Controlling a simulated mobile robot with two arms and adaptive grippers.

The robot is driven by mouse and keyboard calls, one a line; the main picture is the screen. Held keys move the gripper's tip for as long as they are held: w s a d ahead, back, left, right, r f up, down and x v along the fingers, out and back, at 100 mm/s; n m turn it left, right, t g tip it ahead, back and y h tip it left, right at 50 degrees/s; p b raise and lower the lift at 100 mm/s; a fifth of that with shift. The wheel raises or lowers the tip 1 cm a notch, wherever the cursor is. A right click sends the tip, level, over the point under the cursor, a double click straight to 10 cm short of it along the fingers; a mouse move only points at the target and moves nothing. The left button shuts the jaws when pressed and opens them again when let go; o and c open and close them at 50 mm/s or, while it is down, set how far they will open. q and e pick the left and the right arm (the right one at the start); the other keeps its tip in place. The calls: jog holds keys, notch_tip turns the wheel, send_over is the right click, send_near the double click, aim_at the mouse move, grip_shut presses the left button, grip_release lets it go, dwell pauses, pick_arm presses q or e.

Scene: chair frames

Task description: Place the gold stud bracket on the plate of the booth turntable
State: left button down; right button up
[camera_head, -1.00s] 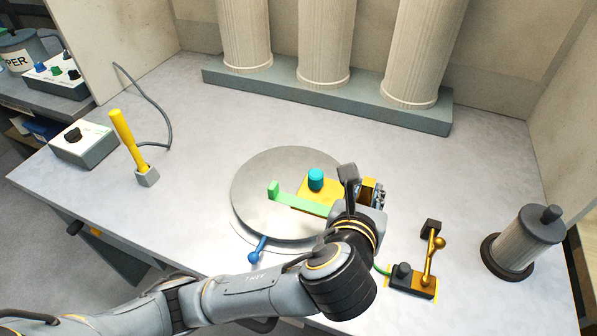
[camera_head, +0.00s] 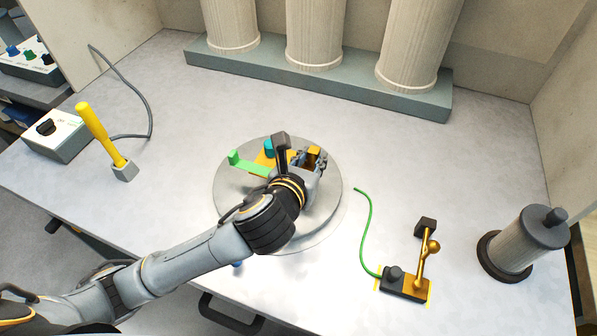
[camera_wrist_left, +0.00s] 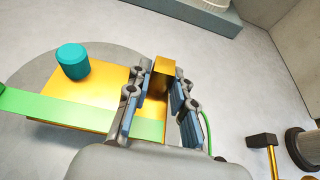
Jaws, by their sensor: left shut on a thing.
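The gold stud bracket is a gold plate with a teal stud and an upright gold tab; its gold plate (camera_wrist_left: 97,92) shows well in the left wrist view. In the head view the bracket (camera_head: 262,157) is partly hidden by my gripper. A green strip (camera_wrist_left: 40,105) runs along it and sticks out left. My left gripper (camera_head: 300,158) is shut on the gold tab (camera_wrist_left: 160,80). The bracket is over the round grey turntable plate (camera_head: 228,192); I cannot tell whether it touches. My right gripper is not in view.
A gold-levered device (camera_head: 405,284) with a green cable is right of the turntable, and a grey cylinder (camera_head: 518,247) stands farther right. A yellow-handled tool (camera_head: 100,135) and a switch box (camera_head: 60,135) are at left. Columns (camera_head: 315,35) line the back. The table between is clear.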

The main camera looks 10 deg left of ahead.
pick_arm(q)
jog(key=shift+w+a+f, duration=0.25)
jog(key=shift+a+f, duration=0.25)
jog(key=shift+f, duration=0.15)
jog(key=shift+w+a+f, duration=0.2)
jog(key=shift+a+f, duration=0.3)
jog(key=shift+f, duration=0.1)
jog(key=f, duration=0.4)
jog(key=shift+w+a+b, duration=0.15)
jog(key=shift+a+b, duration=0.2)
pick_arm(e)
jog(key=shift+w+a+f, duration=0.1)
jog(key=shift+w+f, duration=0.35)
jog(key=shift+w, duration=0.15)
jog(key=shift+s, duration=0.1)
pick_arm(q)
jog(key=c, duration=1.1)
grip_release()
jog(key=shift+f, duration=0.1)
jog(key=shift+c, duration=0.2)
jog(key=v, duration=1.2)
jog(key=shift+p, duration=0.3)
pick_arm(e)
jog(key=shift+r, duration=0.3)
